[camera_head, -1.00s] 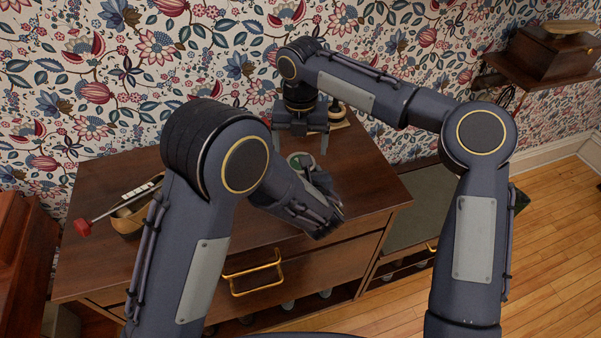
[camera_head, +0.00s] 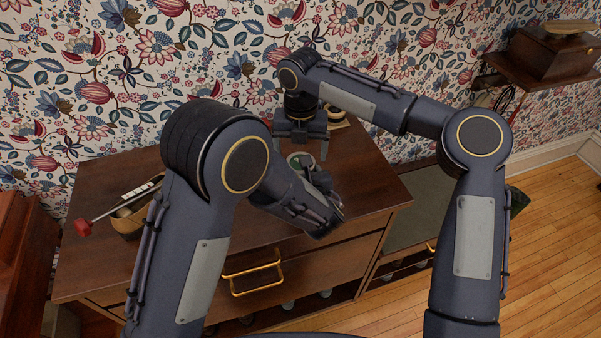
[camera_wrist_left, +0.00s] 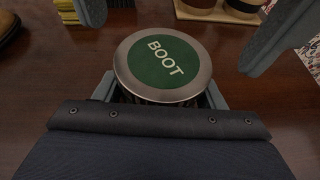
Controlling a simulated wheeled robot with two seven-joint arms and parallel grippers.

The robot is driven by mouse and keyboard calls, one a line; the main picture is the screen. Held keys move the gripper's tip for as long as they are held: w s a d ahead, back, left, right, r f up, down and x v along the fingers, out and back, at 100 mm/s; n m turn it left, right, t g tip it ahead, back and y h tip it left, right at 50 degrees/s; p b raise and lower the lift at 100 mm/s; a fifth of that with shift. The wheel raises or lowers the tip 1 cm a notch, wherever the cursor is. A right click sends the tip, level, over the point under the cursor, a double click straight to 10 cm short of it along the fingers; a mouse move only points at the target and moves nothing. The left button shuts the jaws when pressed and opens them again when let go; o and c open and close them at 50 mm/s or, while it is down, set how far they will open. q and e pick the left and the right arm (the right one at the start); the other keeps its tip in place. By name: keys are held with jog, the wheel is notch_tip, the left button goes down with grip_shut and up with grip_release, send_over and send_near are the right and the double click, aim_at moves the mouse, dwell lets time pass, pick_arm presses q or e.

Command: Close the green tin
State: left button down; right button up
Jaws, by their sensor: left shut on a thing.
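The green tin (camera_head: 298,159) stands on the wooden chest top, mostly hidden by my arms in the head view. In the left wrist view its round lid (camera_wrist_left: 163,62) has a metal rim and a green face reading BOOT. The lid lies over the tin; I cannot tell whether it is fully down. My left gripper (camera_wrist_left: 160,96) is shut on the tin, one finger on each side below the lid. My right gripper (camera_head: 300,152) points down over the tin with its fingers apart, empty; its fingers also show in the left wrist view (camera_wrist_left: 185,20), either side above the lid.
A drawer with a brass handle (camera_head: 254,279) is in front.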

jog(key=shift+f, duration=1.25)
jog(key=shift+c, duration=0.5)
jog(key=c, duration=0.9)
jog(key=o, duration=1.1)
jog(key=shift+c, duration=0.2)
jog(key=shift+r, duration=0.15)
jog(key=shift+r, duration=2.15)
jog(key=shift+o, duration=1.2)
